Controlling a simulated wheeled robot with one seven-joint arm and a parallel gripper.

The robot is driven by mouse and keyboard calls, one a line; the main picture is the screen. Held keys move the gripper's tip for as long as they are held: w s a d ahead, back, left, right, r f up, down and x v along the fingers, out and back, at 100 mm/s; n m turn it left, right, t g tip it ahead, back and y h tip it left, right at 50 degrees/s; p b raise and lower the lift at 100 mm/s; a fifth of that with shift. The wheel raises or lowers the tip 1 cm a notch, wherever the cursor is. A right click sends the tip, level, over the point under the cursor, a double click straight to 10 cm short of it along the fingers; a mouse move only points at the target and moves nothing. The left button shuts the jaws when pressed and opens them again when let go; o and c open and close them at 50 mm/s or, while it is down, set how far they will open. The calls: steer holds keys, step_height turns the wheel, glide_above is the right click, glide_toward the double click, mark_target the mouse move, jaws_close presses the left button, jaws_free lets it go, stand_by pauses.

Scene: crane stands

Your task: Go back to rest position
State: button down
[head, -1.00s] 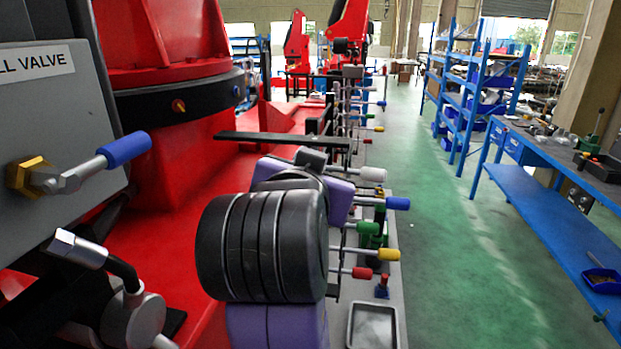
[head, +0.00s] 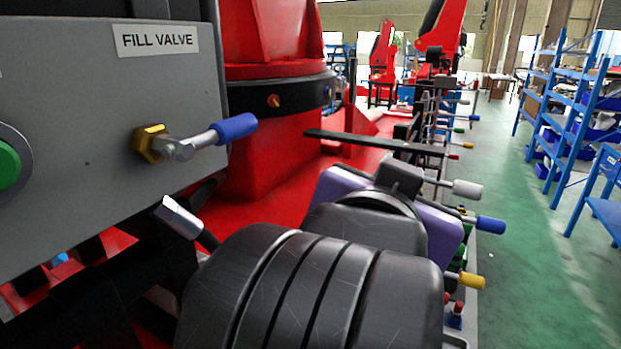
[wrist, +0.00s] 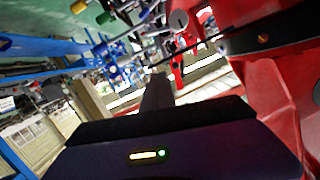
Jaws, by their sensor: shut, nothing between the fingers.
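My gripper (wrist: 157,82) shows in the wrist view as a dark narrow shape reaching forward from the black hand. Its fingers are together with nothing seen between them, and it points toward the lever row and red crane structure. In the head view my black and purple arm links fill the lower middle, folded close in front of the camera.
A grey fill valve box (head: 95,110) with a blue-handled valve (head: 234,128) is close at left. The red crane (head: 245,150) stands behind it. Levers with coloured knobs, including a white one (head: 467,188), line the right. Green floor (head: 535,260) is free; blue shelves (head: 575,100) stand beyond.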

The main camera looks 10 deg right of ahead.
steer(key=w+a+r+n+t+y, duration=0.3)
steer(key=a+r+n+t, duration=0.3)
steer(key=t, duration=0.2)
steer(key=s+a+f+n+y, duration=0.25)
steer(key=f+n+y, duration=0.2)
steer(key=f, duration=0.35)
steer(key=s+a+f+n+y, duration=0.1)
steer(key=s+f+n+y, duration=0.25)
steer(key=f+y, duration=0.35)
steer(key=s+d+f+m+g+h, duration=0.1)
steer(key=s+d+f, duration=0.3)
steer(key=s+f, duration=0.4)
steer(key=s+d+f+m+g+h, duration=0.2)
steer(key=s+d+f, duration=0.3)
steer(key=s+f, duration=0.4)
steer(key=s+d+f+m+g+h, duration=0.1)
steer(key=s+d+f+g+h, duration=0.2)
steer(key=s+d+f, duration=0.2)
steer(key=s+f, duration=0.3)
steer(key=s, duration=0.3)
steer(key=shift+s+f+m, duration=0.2)
steer(key=shift+f+m, duration=0.15)
steer(key=shift+m, duration=0.05)
